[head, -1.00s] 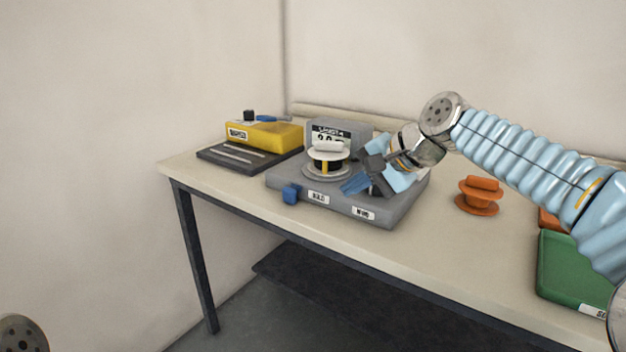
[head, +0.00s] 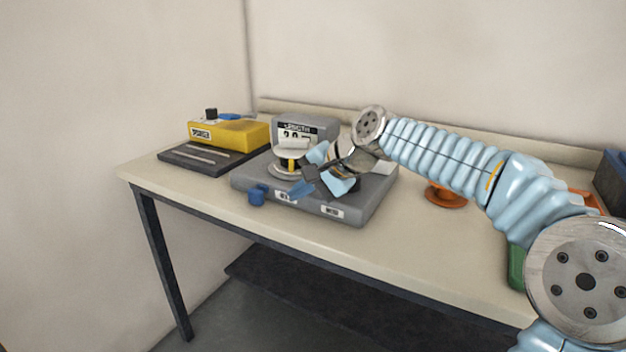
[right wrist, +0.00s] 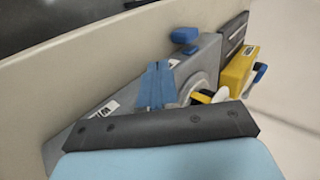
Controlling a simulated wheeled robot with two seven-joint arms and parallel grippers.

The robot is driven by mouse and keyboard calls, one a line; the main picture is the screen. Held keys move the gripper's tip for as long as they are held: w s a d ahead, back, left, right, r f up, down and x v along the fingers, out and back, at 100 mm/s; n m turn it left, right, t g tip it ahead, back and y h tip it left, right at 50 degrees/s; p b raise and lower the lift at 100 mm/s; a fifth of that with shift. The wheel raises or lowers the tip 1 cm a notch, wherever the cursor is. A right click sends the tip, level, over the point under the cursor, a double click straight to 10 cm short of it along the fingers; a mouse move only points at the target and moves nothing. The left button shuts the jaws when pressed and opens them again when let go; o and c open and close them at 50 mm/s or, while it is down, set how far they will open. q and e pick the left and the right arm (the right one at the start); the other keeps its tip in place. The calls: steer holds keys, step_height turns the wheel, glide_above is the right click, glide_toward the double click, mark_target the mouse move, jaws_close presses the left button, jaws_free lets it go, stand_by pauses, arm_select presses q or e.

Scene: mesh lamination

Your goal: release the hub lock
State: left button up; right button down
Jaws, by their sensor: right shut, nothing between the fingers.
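The knob also shows in the right wrist view (right wrist: 184,35). My right gripper (head: 300,189) is shut and empty, its blue fingertips low over the machine's front edge, right of the knob and apart from it. The fingers also show in the right wrist view (right wrist: 157,85). My left gripper is out of view.
A display box (head: 305,130) stands behind the spool. A yellow box (head: 230,134) on a dark tray (head: 190,162) stands at the left. An orange spool (head: 446,196) and a green bin (head: 516,268) are partly hidden by my right arm. The table's front strip is clear.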

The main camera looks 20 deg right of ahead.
mark_target(264, 199)
steer(key=w+a, duration=0.1)
steer(key=w+a+f, duration=0.1)
steer(key=w, duration=0.1)
steer(key=w+a+f+p, duration=0.1)
steer(key=w, duration=0.1)
steer(key=shift+a, duration=0.35)
steer(key=shift+s, duration=0.1)
